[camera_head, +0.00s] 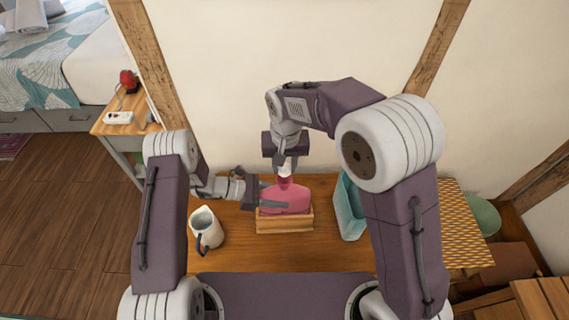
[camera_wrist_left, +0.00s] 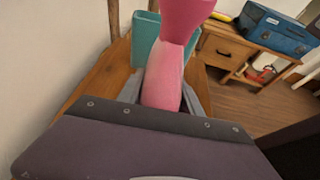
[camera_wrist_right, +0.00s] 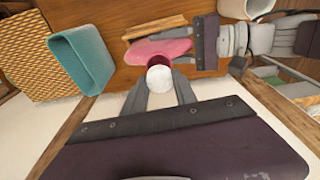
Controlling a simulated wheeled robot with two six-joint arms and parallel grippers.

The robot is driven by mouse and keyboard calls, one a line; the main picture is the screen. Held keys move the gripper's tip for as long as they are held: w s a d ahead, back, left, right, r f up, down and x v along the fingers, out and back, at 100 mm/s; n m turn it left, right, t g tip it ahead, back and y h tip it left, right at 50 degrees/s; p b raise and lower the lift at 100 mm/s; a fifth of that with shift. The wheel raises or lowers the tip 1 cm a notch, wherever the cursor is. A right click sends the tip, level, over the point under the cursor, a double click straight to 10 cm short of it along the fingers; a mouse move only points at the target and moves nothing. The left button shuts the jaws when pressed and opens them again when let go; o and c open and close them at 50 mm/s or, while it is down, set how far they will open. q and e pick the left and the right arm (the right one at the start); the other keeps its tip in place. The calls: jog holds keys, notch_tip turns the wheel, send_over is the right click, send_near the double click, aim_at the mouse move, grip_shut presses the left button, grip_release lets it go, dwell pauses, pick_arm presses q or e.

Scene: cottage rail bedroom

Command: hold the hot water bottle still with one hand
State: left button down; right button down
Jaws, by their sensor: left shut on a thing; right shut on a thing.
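The pink hot water bottle (camera_head: 290,199) sits in a small wooden holder (camera_head: 285,224) on the wooden table, its neck upward. My left gripper (camera_head: 272,198) is shut on the bottle's body from the left. In the left wrist view the pink body (camera_wrist_left: 164,78) lies between its fingers, with the flared neck above. My right gripper (camera_head: 287,163) comes from above and is shut on a white round piece at the mouth of the bottle. In the right wrist view this white piece (camera_wrist_right: 159,79) is between the fingertips, over a dark red neck. Whether it is seated is hidden.
A white jug (camera_head: 206,229) with a dark handle stands left of the holder. A teal open container (camera_head: 348,206) stands close on the right, with a woven yellow surface (camera_head: 462,226) beyond. The wall is close behind. Bare table shows in front of the jug and holder.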

jog(key=shift+f, duration=0.1)
dwell(0.3)
jog(key=shift+f, duration=0.8)
jog(key=shift+f, duration=0.55)
jog(key=m, duration=0.7)
jog(key=shift+h, duration=0.4)
jog(key=m, duration=0.6)
jog(key=shift+g+h, duration=0.3)
jog(key=shift+g, duration=0.1)
jog(key=m, duration=0.7)
jog(key=shift+w+g, duration=0.1)
jog(key=shift+g, duration=0.3)
jog(key=m, duration=0.6)
jog(key=shift+m+g, duration=0.3)
